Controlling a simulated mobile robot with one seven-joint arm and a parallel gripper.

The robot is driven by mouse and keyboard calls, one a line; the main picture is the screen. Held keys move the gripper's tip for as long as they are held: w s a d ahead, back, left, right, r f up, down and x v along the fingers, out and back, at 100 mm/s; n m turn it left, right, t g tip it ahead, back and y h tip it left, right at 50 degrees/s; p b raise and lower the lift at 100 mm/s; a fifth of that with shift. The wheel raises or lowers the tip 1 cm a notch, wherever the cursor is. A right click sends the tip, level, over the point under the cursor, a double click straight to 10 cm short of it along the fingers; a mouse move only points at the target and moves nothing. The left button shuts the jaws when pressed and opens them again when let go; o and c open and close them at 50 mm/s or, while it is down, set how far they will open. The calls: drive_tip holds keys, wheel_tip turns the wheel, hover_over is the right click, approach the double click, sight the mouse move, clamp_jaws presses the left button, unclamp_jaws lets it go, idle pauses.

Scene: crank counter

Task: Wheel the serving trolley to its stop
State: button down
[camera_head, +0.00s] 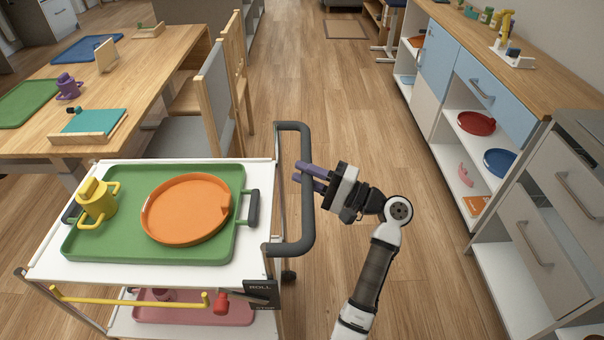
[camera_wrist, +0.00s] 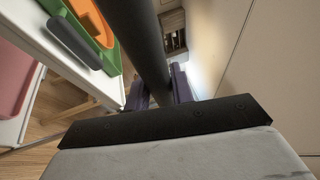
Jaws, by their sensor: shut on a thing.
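The white serving trolley (camera_head: 255,178) stands at the left front in the head view. Its dark grey push handle (camera_head: 308,218) sticks out on the right side. My gripper (camera_head: 303,171) is shut on the vertical bar of this handle. In the wrist view the handle bar (camera_wrist: 142,45) runs down between the purple fingertips (camera_wrist: 160,92). A small black sign (camera_head: 261,293) reading "ROLL" and "STOP" hangs at the trolley's front right corner, beside a red knob (camera_head: 221,302). A caster (camera_head: 289,276) shows under the handle. I cannot make out a floor stop.
A green tray (camera_head: 222,250) with an orange plate (camera_head: 184,209) and yellow cup (camera_head: 97,202) sits on top. A dining table (camera_head: 160,50) and grey-backed chair (camera_head: 214,95) stand behind. Counters (camera_head: 535,60) line the right. The floor aisle (camera_head: 300,70) between is clear.

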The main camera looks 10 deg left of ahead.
drive_tip(key=shift+d, duration=0.25)
drive_tip(key=c, duration=1.2)
unclamp_jaws()
drive_tip(key=shift+w+d, duration=0.1)
drive_tip(key=shift+d, duration=0.05)
drive_tip(key=shift+c, duration=0.2)
drive_tip(key=shift+o, duration=0.2)
drive_tip(key=b+v, duration=0.3)
drive_tip(key=v, duration=1)
drive_tip(key=shift+d, duration=0.3)
drive_tip(key=shift+f, duration=0.1)
